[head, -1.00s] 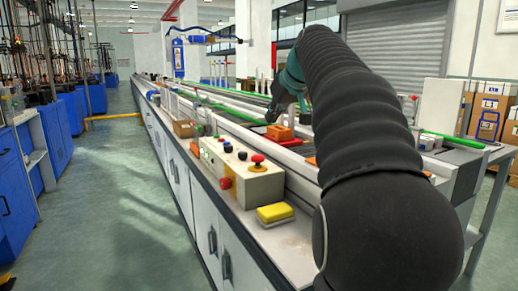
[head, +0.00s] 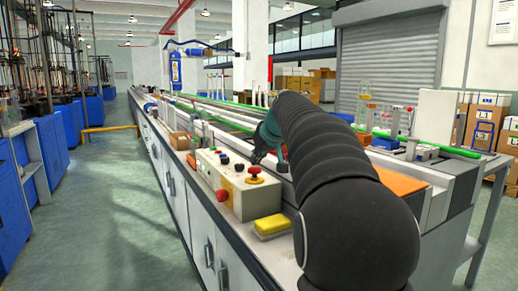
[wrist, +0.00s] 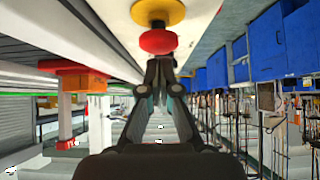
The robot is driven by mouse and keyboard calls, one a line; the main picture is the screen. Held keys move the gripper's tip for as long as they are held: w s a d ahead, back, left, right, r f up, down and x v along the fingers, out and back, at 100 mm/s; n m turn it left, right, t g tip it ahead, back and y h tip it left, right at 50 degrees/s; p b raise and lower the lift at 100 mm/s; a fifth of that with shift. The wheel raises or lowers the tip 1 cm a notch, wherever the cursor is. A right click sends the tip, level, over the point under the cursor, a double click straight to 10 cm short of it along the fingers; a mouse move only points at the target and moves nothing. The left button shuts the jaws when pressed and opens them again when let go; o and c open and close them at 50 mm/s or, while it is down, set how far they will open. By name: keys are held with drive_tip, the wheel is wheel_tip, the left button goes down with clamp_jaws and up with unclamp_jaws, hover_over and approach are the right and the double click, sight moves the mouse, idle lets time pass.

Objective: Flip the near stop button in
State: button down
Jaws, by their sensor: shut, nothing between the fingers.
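The beige control box (head: 240,198) stands on the bench edge in the head view. On its top is a red mushroom stop button (head: 254,170) on a yellow collar; the button also shows close up at the top of the wrist view (wrist: 158,41), with its yellow collar (wrist: 158,12). A second red button (head: 221,195) sits on the box's side. My gripper (head: 257,158) is shut and empty, just behind the top button. In the wrist view its fingertips (wrist: 161,62) are right at the red cap; I cannot tell whether they touch it.
A yellow block (head: 272,226) lies in front of the box. Several small buttons (head: 224,159) share the box top. An orange piece (head: 400,184) lies on the line to the right, partly behind my arm. The aisle floor (head: 110,200) at left is clear.

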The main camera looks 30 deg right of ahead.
sight(257, 169)
drive_tip(key=shift+f, duration=0.35)
drive_tip(key=shift+s+f+b, duration=0.1)
drive_tip(key=shift+f+b, duration=0.75)
drive_tip(key=shift+f, duration=0.55)
wheel_tip(257, 169, up, 6)
drive_tip(key=p, duration=0.3)
drive_tip(key=shift+p, duration=0.3)
drive_tip(key=v, duration=0.9)
drive_tip(key=shift+s+r+b, duration=0.2)
drive_tip(key=shift+s+b, duration=0.1)
drive_tip(key=shift+b, duration=0.05)
